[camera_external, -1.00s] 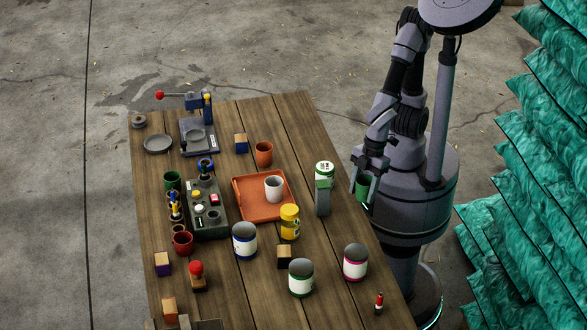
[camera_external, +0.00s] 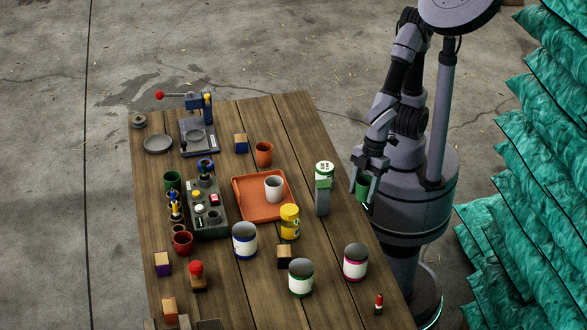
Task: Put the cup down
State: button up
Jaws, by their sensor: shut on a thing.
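My gripper (camera_external: 364,187) is at the right edge of the table, close to my base. It is shut on a green cup (camera_external: 363,190), which shows between the fingers, upright as far as I can see. The cup is beside the table's right edge; whether it is over the wood or just off it is hard to tell. Other cups stand on the table: a white cup (camera_external: 274,188) on the orange tray (camera_external: 250,212), an orange cup (camera_external: 264,154), a red cup (camera_external: 183,243) and another green cup (camera_external: 172,180).
Paint cans (camera_external: 355,264) and a yellow jar (camera_external: 289,224) stand further forward. Bare wood (camera_external: 335,232) shows between the canister and the pink-banded can. Green sacks (camera_external: 545,180) are stacked at the right.

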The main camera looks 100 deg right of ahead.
notch_tip(320, 180, up, 11)
jog(key=m+h+p, duration=0.2)
jog(key=m+p, duration=0.4)
jog(key=m, duration=0.3)
send_over(247, 199)
jog(key=s, duration=0.1)
jog(key=shift+t, duration=0.3)
notch_tip(247, 199, down, 15)
jog(key=b, duration=0.3)
jog(key=shift+a+f+b, duration=0.1)
jog(key=shift+f+b, duration=0.05)
jog(key=shift+b, duration=0.15)
